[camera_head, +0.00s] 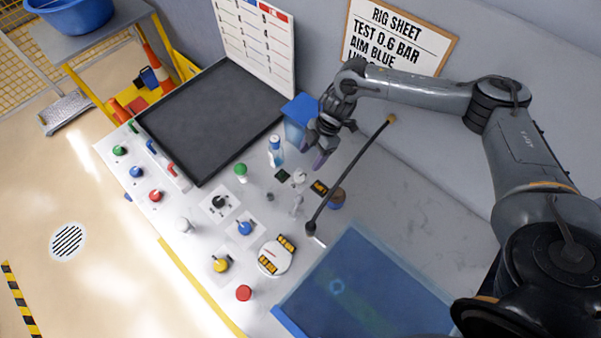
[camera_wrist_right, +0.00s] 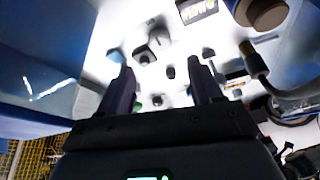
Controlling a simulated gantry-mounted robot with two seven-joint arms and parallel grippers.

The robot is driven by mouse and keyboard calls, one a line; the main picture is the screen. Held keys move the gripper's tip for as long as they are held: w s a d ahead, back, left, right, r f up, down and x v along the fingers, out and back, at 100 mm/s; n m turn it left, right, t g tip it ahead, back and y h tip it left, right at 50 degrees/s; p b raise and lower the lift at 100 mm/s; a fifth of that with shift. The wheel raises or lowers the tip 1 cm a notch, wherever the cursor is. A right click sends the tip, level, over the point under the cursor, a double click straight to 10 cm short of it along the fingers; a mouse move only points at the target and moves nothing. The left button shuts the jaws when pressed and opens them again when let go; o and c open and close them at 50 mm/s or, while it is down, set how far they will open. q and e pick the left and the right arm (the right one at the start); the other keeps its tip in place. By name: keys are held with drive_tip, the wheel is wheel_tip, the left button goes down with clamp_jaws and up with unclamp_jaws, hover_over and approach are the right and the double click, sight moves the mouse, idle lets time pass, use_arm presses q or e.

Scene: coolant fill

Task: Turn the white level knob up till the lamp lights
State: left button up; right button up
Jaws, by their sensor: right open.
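Small white knob-like parts stand on the white panel (camera_head: 208,262) in the head view. One pale knob (camera_head: 299,176) stands by two small dark displays, near my right gripper; another (camera_head: 186,226) stands toward the front edge. I cannot tell for sure which is the level knob, or which part is the lamp. My right gripper (camera_head: 319,148) is open and empty above the back of the panel, beside a blue container. The right wrist view shows its two dark fingers (camera_wrist_right: 163,85) apart, with small panel fittings beyond them, blurred. My left gripper is not in view.
A dark rod (camera_head: 350,175) slants up close to my right gripper. A blue container (camera_head: 299,112), a blue translucent tray (camera_head: 370,290) and a black tray (camera_head: 212,118) surround the panel. Coloured knobs, including a blue one (camera_head: 245,228), cover it. A rig sheet (camera_head: 395,38) hangs behind.

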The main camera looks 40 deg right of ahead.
sight(299, 176)
drive_tip(key=x, duration=0.9)
drive_tip(key=shift+a+f, duration=0.15)
drive_tip(key=shift+f, duration=0.1)
drive_tip(key=shift+c, duration=0.4)
drive_tip(key=shift+r, duration=0.1)
drive_tip(key=c, duration=1)
